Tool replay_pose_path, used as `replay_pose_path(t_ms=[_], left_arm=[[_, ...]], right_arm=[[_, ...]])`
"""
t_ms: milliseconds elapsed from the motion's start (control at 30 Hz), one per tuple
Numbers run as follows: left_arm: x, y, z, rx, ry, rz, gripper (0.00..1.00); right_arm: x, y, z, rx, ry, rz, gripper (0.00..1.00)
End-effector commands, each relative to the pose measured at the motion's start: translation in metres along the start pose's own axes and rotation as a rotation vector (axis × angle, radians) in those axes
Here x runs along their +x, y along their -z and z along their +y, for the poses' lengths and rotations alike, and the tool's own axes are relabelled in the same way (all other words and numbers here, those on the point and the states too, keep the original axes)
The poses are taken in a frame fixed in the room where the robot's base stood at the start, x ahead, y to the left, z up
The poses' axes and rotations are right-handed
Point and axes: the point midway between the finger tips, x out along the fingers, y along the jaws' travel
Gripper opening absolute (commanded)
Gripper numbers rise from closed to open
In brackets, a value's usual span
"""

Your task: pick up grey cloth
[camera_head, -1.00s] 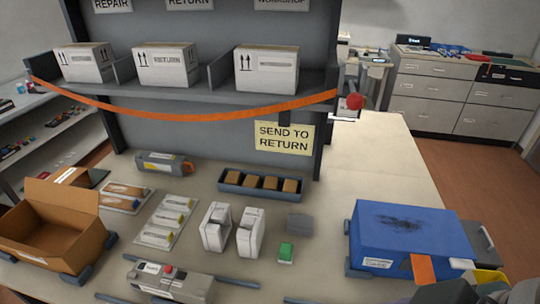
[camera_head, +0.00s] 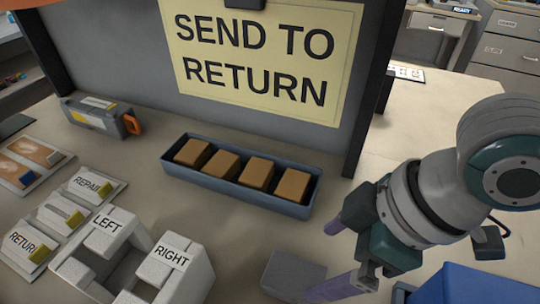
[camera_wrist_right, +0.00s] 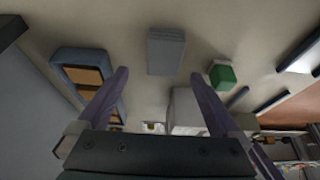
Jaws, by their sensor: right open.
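The grey cloth (camera_head: 293,275) is a small, folded, flat-topped stack on the table, at the bottom of the head view. It also shows in the right wrist view (camera_wrist_right: 166,48), at the upper middle. My right gripper (camera_head: 322,262) comes in from the right with its purple fingers spread, just right of the cloth. In the right wrist view the fingers (camera_wrist_right: 160,73) are apart with nothing between them, and the cloth lies beyond the tips, roughly between their lines. I cannot tell the exact height above it. My left gripper is not in view.
A blue tray (camera_head: 170,172) with several brown blocks lies behind the cloth. White LEFT and RIGHT holders (camera_head: 180,275) stand left of it. A green-topped block (camera_wrist_right: 222,76) is close by in the wrist view. A blue box (camera_head: 470,285) is at the lower right.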

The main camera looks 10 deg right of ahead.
Motion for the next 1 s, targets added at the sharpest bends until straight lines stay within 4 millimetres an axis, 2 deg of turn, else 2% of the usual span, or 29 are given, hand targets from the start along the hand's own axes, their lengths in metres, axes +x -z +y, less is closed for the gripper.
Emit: replay_pose_path(t_ms=[100,367,600,700,933,1000], left_arm=[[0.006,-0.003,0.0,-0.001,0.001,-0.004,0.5],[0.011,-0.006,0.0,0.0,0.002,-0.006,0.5],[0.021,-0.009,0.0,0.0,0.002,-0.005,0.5],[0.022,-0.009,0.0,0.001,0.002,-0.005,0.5],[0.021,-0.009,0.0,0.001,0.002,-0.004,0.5],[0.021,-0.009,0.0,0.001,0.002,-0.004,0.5]], right_arm=[[0.021,0.0,-0.002,0.001,0.003,0.0,1.0],[0.045,0.002,-0.002,-0.001,0.001,0.0,1.0],[0.082,0.003,-0.003,0.0,0.001,0.0,1.0],[0.087,0.003,-0.002,-0.001,0.0,0.0,1.0],[0.087,0.003,-0.002,-0.002,0.0,0.001,1.0],[0.087,0.003,-0.002,-0.002,0.0,0.0,0.92]])
